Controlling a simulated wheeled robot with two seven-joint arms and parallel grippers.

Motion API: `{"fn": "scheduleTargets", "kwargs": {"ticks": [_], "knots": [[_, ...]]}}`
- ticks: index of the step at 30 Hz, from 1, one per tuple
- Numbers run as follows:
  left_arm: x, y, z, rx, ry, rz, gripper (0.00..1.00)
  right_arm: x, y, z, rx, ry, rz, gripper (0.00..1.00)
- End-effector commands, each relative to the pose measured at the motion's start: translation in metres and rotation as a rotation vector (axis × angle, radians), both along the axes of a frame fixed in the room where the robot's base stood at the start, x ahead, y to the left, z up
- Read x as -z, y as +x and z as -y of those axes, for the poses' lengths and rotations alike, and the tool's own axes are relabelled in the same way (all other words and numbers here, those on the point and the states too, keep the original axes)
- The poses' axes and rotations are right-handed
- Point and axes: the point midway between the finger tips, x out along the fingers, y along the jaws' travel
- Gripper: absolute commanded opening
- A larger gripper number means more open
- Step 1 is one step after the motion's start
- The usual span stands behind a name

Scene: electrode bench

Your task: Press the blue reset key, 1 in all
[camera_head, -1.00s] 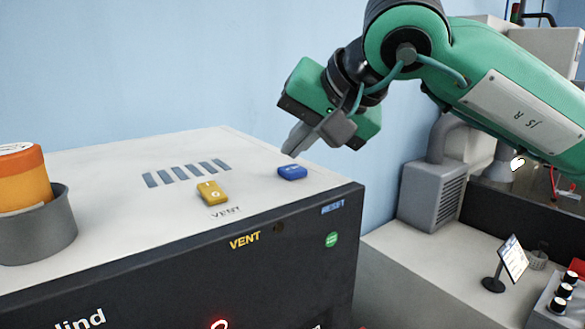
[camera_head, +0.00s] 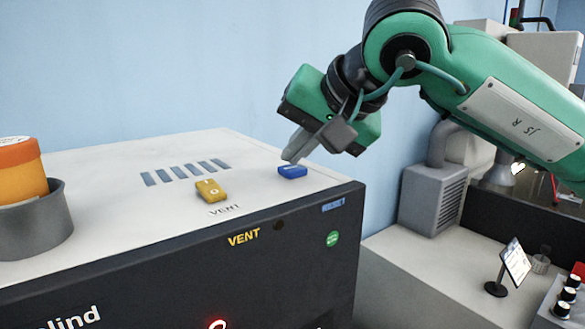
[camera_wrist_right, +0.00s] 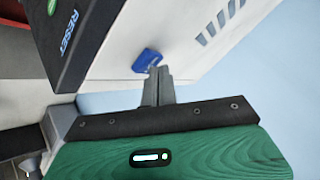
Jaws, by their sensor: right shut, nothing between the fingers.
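The blue reset key (camera_head: 292,172) sits on the white top of the dark-fronted machine (camera_head: 130,255), near its right front corner. My right gripper (camera_head: 288,157) is shut and empty, its fingertips pointing down at the key's upper left edge. In the right wrist view the fingertips (camera_wrist_right: 160,70) overlap the near end of the blue key (camera_wrist_right: 146,60). Whether they touch the key or hover just above it I cannot tell. My left gripper is in neither view.
A yellow vent key (camera_head: 210,191) lies left of the blue key, with slots (camera_head: 186,172) behind it. An orange-lidded jar (camera_head: 20,170) stands in a grey holder (camera_head: 40,225) at far left. A lower bench with a small sign (camera_head: 516,262) is at right.

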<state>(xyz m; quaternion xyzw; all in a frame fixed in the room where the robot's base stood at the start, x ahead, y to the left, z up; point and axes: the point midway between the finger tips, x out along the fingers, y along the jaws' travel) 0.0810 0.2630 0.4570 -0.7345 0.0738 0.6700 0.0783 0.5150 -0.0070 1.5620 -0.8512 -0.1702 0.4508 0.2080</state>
Motion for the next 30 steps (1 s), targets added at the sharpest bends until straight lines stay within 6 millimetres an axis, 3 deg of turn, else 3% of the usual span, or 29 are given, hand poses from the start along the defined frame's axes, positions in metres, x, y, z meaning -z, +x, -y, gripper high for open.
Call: {"fn": "scheduleTargets", "kwargs": {"ticks": [20, 30], "knots": [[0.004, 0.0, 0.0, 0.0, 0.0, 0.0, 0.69, 0.004, 0.0, 0.0, 0.0, -0.001, -0.001, 0.0], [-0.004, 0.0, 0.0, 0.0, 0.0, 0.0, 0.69, -0.011, 0.0, 0.0, 0.0, -0.001, -0.001, 0.0]]}}
